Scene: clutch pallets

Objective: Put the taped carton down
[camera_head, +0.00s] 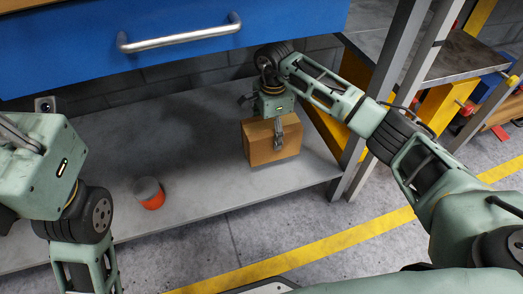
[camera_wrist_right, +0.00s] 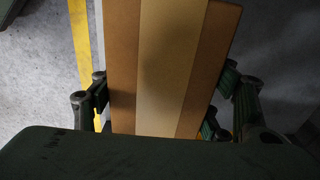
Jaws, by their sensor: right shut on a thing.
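The taped carton (camera_head: 262,145) is a brown box at the right part of the grey lower shelf (camera_head: 200,165). My right gripper (camera_head: 279,137) comes down from above and is shut on it. The carton looks upright and low over the shelf, with a dark shadow at its base; I cannot tell if it touches. In the right wrist view the carton (camera_wrist_right: 160,70) fills the middle, with a paler tape band along it and a finger on each side. My left gripper (camera_head: 35,150) is at the left edge; its fingertips do not show clearly.
An orange-red can with a grey top (camera_head: 149,193) stands on the shelf left of the carton. A blue drawer (camera_head: 190,40) with a metal handle overhangs the shelf. Grey posts (camera_head: 380,90) stand close on the right. The shelf between can and carton is clear.

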